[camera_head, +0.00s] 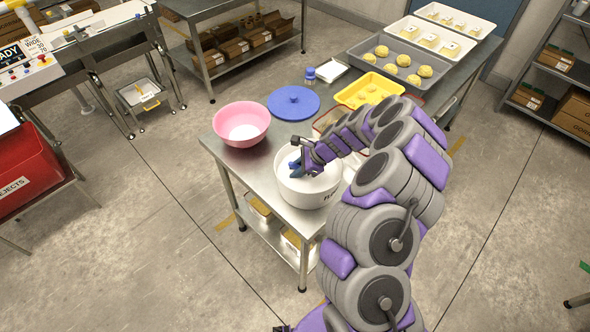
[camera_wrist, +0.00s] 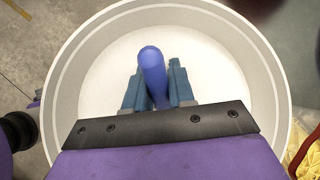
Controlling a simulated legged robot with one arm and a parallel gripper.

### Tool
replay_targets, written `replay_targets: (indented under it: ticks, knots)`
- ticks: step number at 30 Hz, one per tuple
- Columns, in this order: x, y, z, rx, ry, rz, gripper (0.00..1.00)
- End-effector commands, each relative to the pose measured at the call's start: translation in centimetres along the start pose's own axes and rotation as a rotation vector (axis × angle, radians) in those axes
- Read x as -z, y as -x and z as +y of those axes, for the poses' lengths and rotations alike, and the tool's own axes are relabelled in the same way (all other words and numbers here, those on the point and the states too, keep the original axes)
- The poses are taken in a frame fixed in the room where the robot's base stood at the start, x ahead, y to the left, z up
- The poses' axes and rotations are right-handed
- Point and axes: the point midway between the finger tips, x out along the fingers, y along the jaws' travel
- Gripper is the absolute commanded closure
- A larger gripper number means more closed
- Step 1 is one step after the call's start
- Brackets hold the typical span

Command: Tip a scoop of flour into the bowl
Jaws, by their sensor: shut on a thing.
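My gripper (camera_wrist: 155,88) is shut on a blue handle, which I take to be the scoop (camera_wrist: 151,62). It is over the mouth of a large white tub (camera_head: 305,196) with white flour (camera_wrist: 105,70) inside. The scoop's far end is hidden, so I cannot tell whether it is in the flour or holds any. A pink bowl (camera_head: 241,124) stands on the steel table, left of and behind the tub. It has some white flour (camera_head: 243,132) in its bottom. In the head view, my gripper (camera_head: 297,163) is right of and in front of the bowl.
A round blue lid (camera_head: 293,102) lies behind the tub on the steel table (camera_head: 222,150). A yellow tray (camera_head: 369,90) and a grey tray of dough pieces (camera_head: 385,48) are further back. The table edge is close to the bowl's left side.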

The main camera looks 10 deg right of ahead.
Motion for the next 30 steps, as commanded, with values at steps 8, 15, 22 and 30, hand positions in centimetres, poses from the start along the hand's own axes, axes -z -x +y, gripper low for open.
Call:
replay_targets:
  ticks: [8, 15, 22, 30]
  knots:
    - [-0.3, -0.1, 0.1, -0.001, 0.001, 0.002, 1.00]
    - [-0.9, 1.0, -0.1, -0.001, 0.001, 0.001, 1.00]
    - [-1.7, 2.2, -0.3, -0.001, 0.001, 0.001, 1.00]
    - [-2.7, 3.6, -0.6, 0.000, 0.001, 0.001, 1.00]
